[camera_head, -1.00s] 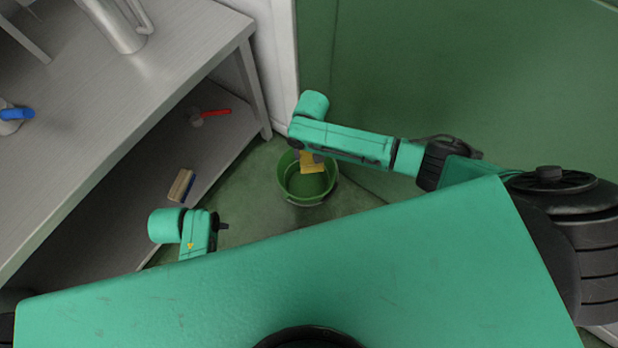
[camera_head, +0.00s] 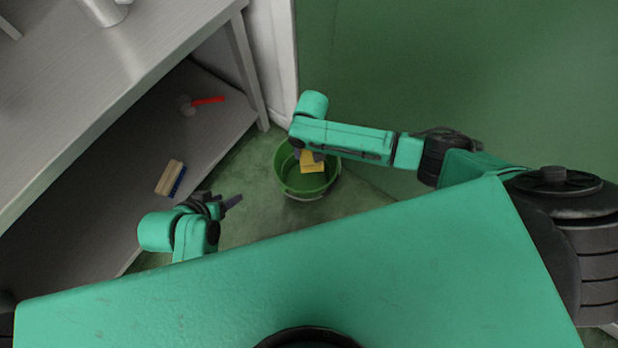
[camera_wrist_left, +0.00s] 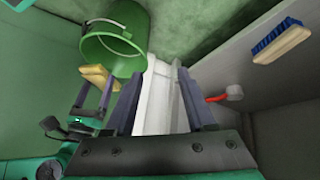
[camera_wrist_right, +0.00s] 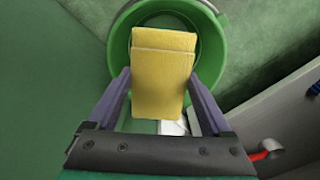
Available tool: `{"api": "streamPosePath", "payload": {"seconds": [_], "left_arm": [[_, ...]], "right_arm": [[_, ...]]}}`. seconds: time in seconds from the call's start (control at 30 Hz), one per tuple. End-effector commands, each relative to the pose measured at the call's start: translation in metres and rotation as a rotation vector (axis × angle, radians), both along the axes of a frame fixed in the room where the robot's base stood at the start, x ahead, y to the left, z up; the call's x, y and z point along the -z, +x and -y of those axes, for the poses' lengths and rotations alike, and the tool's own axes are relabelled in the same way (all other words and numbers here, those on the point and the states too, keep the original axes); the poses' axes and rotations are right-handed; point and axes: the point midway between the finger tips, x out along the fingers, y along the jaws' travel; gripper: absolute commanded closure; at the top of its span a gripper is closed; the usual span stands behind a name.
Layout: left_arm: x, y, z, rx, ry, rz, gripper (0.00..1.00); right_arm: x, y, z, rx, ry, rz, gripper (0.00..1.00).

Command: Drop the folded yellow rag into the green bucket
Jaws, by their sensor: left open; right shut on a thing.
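The folded yellow rag (camera_head: 312,165) is held by my right gripper (camera_head: 308,155) over the green bucket (camera_head: 333,182), which stands on the floor. In the right wrist view the rag (camera_wrist_right: 163,75) sits between the two fingers, with the bucket's rim (camera_wrist_right: 118,50) around and behind it. The left wrist view also shows the rag (camera_wrist_left: 95,75) at the mouth of the bucket (camera_wrist_left: 128,50); I cannot tell if it is below the rim. My left gripper (camera_head: 232,202) is open and empty, left of the bucket.
A grey bench (camera_head: 150,50) stands at the left. Its lower shelf (camera_head: 150,135) holds a brush (camera_head: 168,176) and a red-handled tool (camera_head: 207,101). A green wall (camera_head: 450,80) is behind the bucket. Some green floor (camera_head: 255,215) between bucket and left gripper is clear.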

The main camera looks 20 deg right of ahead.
Motion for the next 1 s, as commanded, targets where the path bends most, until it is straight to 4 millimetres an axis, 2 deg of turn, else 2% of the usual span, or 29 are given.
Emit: {"api": "streamPosePath", "payload": {"seconds": [0.1, 0.3, 0.67, 0.7, 0.73, 1.0], "left_arm": [[0.018, 0.007, 0.020, 0.006, -0.065, 0.089, 0.45], [0.029, 0.015, 0.047, -0.002, -0.174, 0.231, 0.45], [0.028, 0.017, 0.055, -0.011, -0.215, 0.286, 0.45], [0.028, 0.017, 0.055, -0.011, -0.215, 0.286, 0.45], [0.028, 0.017, 0.055, -0.011, -0.215, 0.286, 0.45], [0.027, 0.017, 0.054, -0.011, -0.211, 0.282, 0.45]], "right_arm": [[0.012, 0.000, 0.000, 0.000, -0.001, 0.001, 0.68], [0.020, 0.000, 0.001, 0.000, 0.000, 0.001, 0.68], [0.021, 0.000, 0.000, 0.000, 0.000, 0.000, 0.68], [0.021, 0.000, 0.000, 0.000, 0.000, 0.000, 0.12], [0.021, 0.000, 0.000, 0.000, 0.000, 0.000, 0.01], [0.020, 0.000, 0.000, 0.000, 0.000, 0.000, 0.00]]}}
